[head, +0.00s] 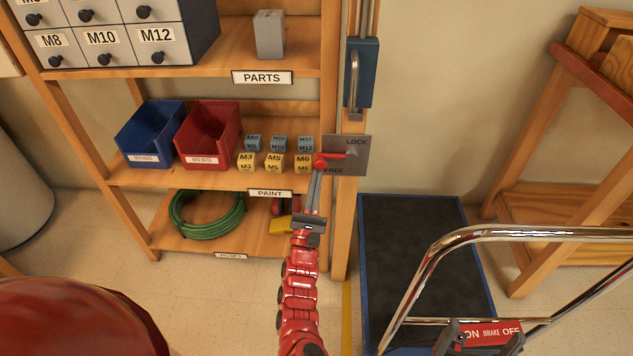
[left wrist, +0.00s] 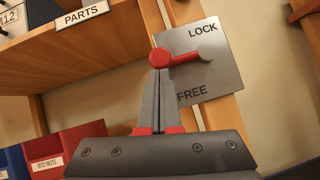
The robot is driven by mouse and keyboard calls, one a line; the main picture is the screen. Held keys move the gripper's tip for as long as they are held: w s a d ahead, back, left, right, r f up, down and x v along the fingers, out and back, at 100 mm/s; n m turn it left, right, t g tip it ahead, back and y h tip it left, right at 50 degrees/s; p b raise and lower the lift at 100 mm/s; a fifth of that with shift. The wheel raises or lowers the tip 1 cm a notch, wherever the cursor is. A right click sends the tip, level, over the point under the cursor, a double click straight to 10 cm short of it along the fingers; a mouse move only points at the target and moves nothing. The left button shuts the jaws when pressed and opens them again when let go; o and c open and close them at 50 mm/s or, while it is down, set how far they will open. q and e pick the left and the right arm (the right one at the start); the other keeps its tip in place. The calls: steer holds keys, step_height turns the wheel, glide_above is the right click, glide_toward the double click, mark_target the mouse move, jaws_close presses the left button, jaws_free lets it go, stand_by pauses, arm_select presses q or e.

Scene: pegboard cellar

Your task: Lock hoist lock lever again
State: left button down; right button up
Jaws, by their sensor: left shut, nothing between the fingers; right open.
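The hoist lock lever (head: 333,158) is a short red bar with a round red knob at its left end. It points left from the middle of a grey plate (head: 361,166) marked LOCK at upper right and FREE at lower left. In the left wrist view the lever (left wrist: 180,57) lies nearly level. My left gripper (head: 317,176) is shut and empty, its fingertips right at the underside of the knob; the left wrist view shows the tips (left wrist: 160,72) there too. Contact is hard to judge. My right gripper (head: 482,333) is open at the bottom right edge, mostly cut off.
The plate is on the shelf's right post, below a blue hoist lock housing (head: 361,75). Small labelled blocks (head: 274,162) and a red bin (head: 209,135) stand left of it. A cart with a chrome handle (head: 530,234) and red brake label (head: 491,333) is at right.

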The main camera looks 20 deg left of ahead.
arm_select(q)
steer(key=shift+r+m+h, duration=0.2)
steer(key=shift+m+h, duration=0.2)
steer(key=shift+s+a+r+m+h+p, duration=0.15)
steer(key=shift+r+m+h+p, duration=0.45)
steer(key=shift+m, duration=0.3)
steer(key=shift+w+a+r+m+h+p, duration=0.1)
steer(key=shift+r+m+h+p, duration=0.25)
steer(key=shift+m+h, duration=0.45)
steer(key=d+r+m+g+h+p, duration=0.2)
steer(key=r+m+g+p, duration=0.2)
steer(key=m+p, duration=0.4)
steer(key=w+d+r+m+g+h+p, duration=0.1)
steer(key=d+r+m+g+h+p, duration=0.2)
steer(key=r+m+g+p, duration=0.2)
steer(key=shift+w+r+m+p, duration=0.2)
steer(key=shift+r+m+p, duration=0.1)
steer(key=shift+m+p, duration=1.85)
steer(key=shift+d+m+b, duration=0.1)
steer(key=shift+m+b, duration=0.2)
steer(key=shift+m, duration=0.05)
